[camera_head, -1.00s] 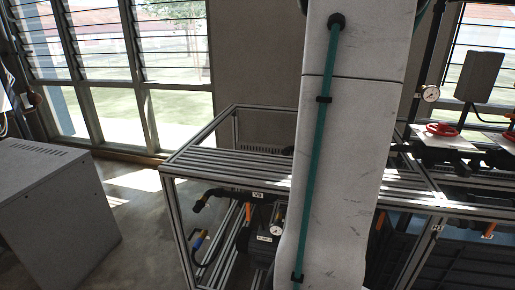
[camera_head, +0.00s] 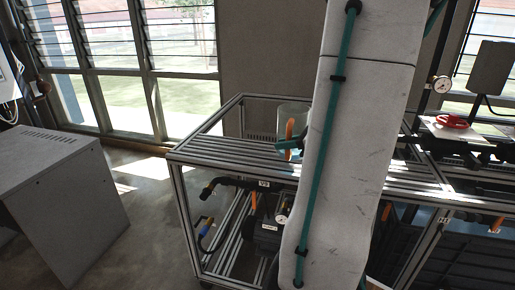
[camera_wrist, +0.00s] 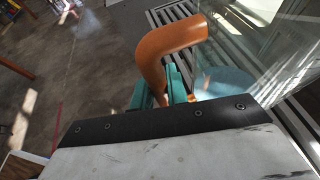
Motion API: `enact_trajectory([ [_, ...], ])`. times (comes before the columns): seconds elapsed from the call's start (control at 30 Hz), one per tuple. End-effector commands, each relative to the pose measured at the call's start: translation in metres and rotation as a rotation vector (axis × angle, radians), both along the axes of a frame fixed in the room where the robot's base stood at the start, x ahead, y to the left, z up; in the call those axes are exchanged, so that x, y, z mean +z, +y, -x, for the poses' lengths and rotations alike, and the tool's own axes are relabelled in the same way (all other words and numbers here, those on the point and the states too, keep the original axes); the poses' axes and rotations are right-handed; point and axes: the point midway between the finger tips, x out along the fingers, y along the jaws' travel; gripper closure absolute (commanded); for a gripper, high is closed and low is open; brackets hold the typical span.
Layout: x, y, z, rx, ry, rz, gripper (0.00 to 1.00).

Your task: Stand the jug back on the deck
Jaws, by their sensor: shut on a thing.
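The jug (camera_head: 294,110) is clear, with an orange handle (camera_head: 289,129), and is partly hidden behind my arm in the head view. My gripper (camera_head: 289,144) has teal fingers shut on the handle. In the wrist view the curved orange handle (camera_wrist: 167,48) rises from between the fingers (camera_wrist: 160,88), and the clear jug wall (camera_wrist: 245,50) is to the right, with something pale blue low inside. The deck (camera_head: 225,151) is the slatted metal top of a framed rig. The jug looks upright over or on it; I cannot tell whether its base touches.
Under the deck are a pump (camera_head: 265,232) and black pipes. A red valve wheel (camera_head: 453,122) and a gauge (camera_head: 442,84) stand at the right. A grey cabinet (camera_head: 50,165) is at the left. The deck's left part looks clear.

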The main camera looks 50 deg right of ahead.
Motion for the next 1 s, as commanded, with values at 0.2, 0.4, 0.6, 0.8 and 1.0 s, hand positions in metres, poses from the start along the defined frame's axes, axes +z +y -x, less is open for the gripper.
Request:
enact_trajectory([
  [0.2, -0.006, -0.002, -0.062, 0.007, 0.0, -0.001, 1.0],
  [0.4, -0.009, -0.004, -0.102, 0.003, 0.0, 0.0, 1.0],
  [0.6, -0.011, -0.006, -0.116, -0.001, 0.001, 0.001, 1.0],
  [0.8, -0.032, -0.006, -0.122, -0.003, 0.003, -0.006, 1.0],
  [1.0, -0.047, -0.006, -0.122, -0.002, 0.0, 0.0, 1.0],
])
